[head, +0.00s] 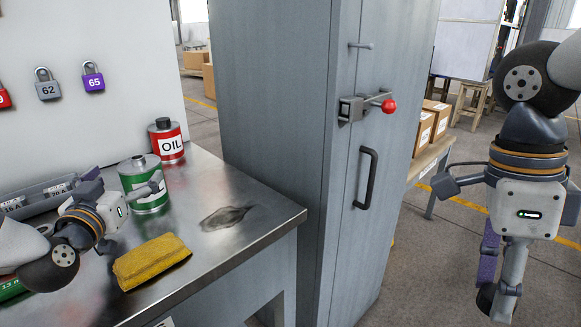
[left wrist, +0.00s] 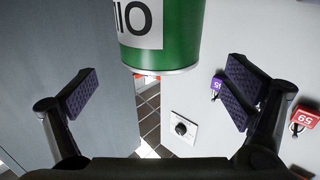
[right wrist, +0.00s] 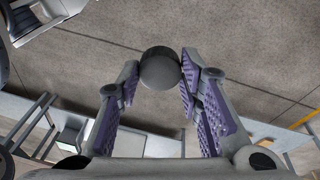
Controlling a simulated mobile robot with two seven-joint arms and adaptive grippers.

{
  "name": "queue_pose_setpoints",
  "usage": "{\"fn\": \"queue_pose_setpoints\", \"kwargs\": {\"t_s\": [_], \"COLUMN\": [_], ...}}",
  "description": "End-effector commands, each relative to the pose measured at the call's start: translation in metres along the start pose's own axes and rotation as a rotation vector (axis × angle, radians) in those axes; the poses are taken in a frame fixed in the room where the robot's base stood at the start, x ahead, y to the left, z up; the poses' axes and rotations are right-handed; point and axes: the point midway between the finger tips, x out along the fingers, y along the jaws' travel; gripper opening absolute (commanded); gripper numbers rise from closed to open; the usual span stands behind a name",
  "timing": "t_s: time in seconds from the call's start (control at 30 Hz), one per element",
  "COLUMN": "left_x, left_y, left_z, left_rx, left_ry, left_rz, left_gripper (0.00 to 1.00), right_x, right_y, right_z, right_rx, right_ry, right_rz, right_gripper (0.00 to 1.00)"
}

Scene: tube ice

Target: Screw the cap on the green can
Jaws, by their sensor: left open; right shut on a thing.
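The green can (head: 143,182) stands upright on the metal workbench, with a bare grey neck on its top. It also shows at the top of the left wrist view (left wrist: 185,55), where its lower part lies ahead of the spread fingers. My left gripper (head: 125,190) is open beside the can, one finger overlapping it in the head view; contact cannot be told. My right gripper (head: 500,285) is shut on a dark round cap (right wrist: 160,68), held between its fingertips away from the bench, right of the cabinet. In the head view the cap (head: 486,298) is partly hidden by a finger.
A red oil can (head: 167,142) with a dark cap stands behind the green can. A yellow cloth (head: 150,262) lies in front. A grey tray (head: 35,196) is at the left. A tall grey cabinet (head: 270,100) stands between bench and right arm.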

Motion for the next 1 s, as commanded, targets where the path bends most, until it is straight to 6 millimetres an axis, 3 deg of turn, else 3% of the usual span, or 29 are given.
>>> {"fn": "queue_pose_setpoints", "kwargs": {"t_s": [0.23,0.5,0.6,0.97,1.0], "left_x": [0.004,0.050,0.058,0.059,0.059], "left_y": [0.000,0.000,0.000,0.000,0.000], "left_z": [-0.001,0.004,0.002,-0.002,-0.002], "left_rx": [0.001,0.003,0.001,0.000,0.000], "left_ry": [0.002,-0.003,-0.001,0.003,0.003], "left_rz": [0.000,-0.001,-0.001,0.000,0.000], "left_gripper": [0.95,0.95,0.95,0.95,0.86], "right_x": [0.001,0.026,0.028,0.027,0.027], "right_y": [0.000,-0.005,-0.006,-0.006,-0.006], "right_z": [0.000,0.006,0.006,0.006,0.006], "right_rx": [0.000,-0.005,-0.006,-0.005,-0.005], "right_ry": [0.001,0.020,0.021,0.020,0.020], "right_rz": [0.002,0.042,0.046,0.043,0.043], "right_gripper": [0.24,0.24,0.24,0.24,0.24]}}
